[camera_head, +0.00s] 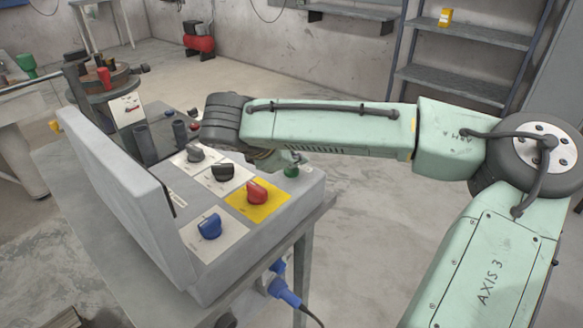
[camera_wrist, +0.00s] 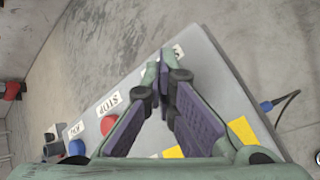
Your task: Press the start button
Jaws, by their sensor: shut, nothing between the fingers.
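The start button is not clearly identifiable. In the head view, my forearm and wrist mostly hide the gripper. I cannot tell whether the tips touch anything.
The wrist view shows a red button (camera_wrist: 108,124) by a STOP label and a blue button (camera_wrist: 76,147). The box also bears a red knob (camera_head: 257,192) on yellow, a blue knob (camera_head: 210,226) and a black knob (camera_head: 222,172). A raised grey panel (camera_head: 125,190) stands at left.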

